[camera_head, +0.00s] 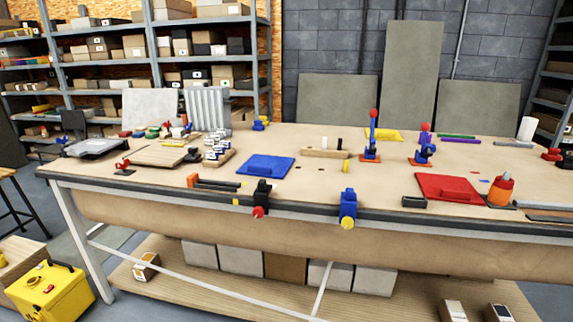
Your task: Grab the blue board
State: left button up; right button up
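The blue board (265,167) lies flat on the workbench (320,185), left of the middle and a little back from the front edge. It is a flat panel with a small raised part on top. Nothing touches it from above. Neither of my grippers nor my arms shows in the head view.
A red board (448,188) lies at the right, beside an orange bottle (501,189). Black and blue clamps (348,206) sit on the front edge. A yellow board (384,135) lies farther back. A yellow box (48,291) stands on the floor at left.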

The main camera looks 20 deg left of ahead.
aim_at(267, 162)
jog(key=u, duration=0.5)
jog(key=k, duration=0.65)
jog(key=u, duration=0.65)
jog(key=i, duration=1.25)
jog(key=z, duration=0.75)
